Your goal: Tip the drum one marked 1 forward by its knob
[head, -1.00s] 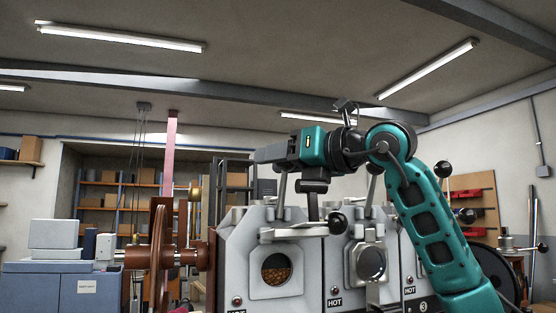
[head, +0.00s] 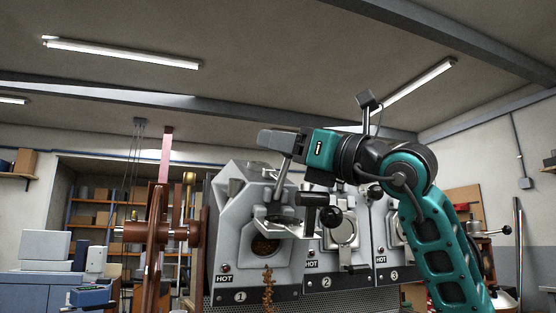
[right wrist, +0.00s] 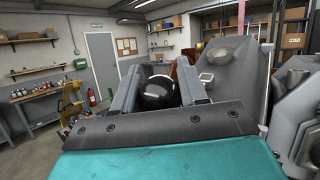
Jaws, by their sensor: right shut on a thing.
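Drum one (head: 232,240) is the grey metal unit above the plate marked 1 (head: 240,296), left of drums 2 and 3. It leans forward, and brown beans (head: 268,285) fall in a stream from its round front opening (head: 266,243). My right gripper (head: 278,140) is above it, shut on the knob at the top of a slanted metal rod (head: 283,175). The jaws hide the knob in the head view. In the right wrist view the shiny black knob (right wrist: 158,90) sits between the two fingers. My left gripper does not show.
A red-brown wheel (head: 152,240) stands on the left. HOT labels (head: 224,279) mark the fronts.

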